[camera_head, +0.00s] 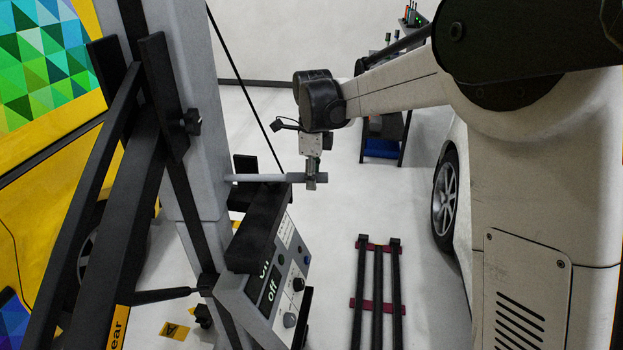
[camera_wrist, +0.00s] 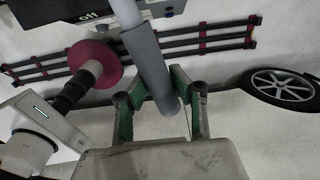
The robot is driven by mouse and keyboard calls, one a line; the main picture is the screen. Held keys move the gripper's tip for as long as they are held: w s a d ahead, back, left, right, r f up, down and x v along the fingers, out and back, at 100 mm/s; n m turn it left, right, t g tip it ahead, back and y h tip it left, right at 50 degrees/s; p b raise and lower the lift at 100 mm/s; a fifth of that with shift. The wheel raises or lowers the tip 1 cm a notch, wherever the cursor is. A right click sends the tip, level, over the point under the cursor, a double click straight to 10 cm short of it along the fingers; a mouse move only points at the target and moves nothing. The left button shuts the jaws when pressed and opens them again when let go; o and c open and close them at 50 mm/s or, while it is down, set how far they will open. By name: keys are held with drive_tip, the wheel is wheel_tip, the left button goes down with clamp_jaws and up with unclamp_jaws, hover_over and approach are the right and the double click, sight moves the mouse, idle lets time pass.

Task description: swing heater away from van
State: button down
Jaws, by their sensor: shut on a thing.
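The heater stand (camera_head: 190,120) is a tall grey column with black arms at the left of the head view. Its control box (camera_head: 275,285) with knobs and "off" labels sits low on it. A light handle bar (camera_head: 255,178) sticks out to the right from the column and ends in a grey grip, which also shows in the wrist view (camera_wrist: 150,65). My gripper (camera_head: 312,182) is shut on this grip near its free end. In the wrist view the green-padded fingers (camera_wrist: 160,110) lie on either side of it. The yellow van (camera_head: 30,190) with a coloured triangle pattern stands behind the stand at left.
A black rack with red crosspieces (camera_head: 377,290) lies on the floor right of the control box. A white car's wheel (camera_head: 446,205) stands at right. A dark cart (camera_head: 385,135) is at the back. The pale floor between is mostly clear.

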drive_tip(key=shift+w+d+r, duration=0.1)
drive_tip(key=shift+w+d, duration=0.15)
drive_tip(key=shift+w, duration=0.25)
idle(0.5)
drive_tip(key=c, duration=1.4)
unclamp_jaws()
drive_tip(key=shift+s+d, duration=0.2)
drive_tip(key=shift+c, duration=0.2)
drive_tip(key=shift+o, duration=1)
drive_tip(key=shift+a, duration=0.2)
drive_tip(key=shift+a+r+p, duration=0.1)
drive_tip(key=shift+r+p, duration=2.15)
drive_tip(key=shift+r, duration=2.65)
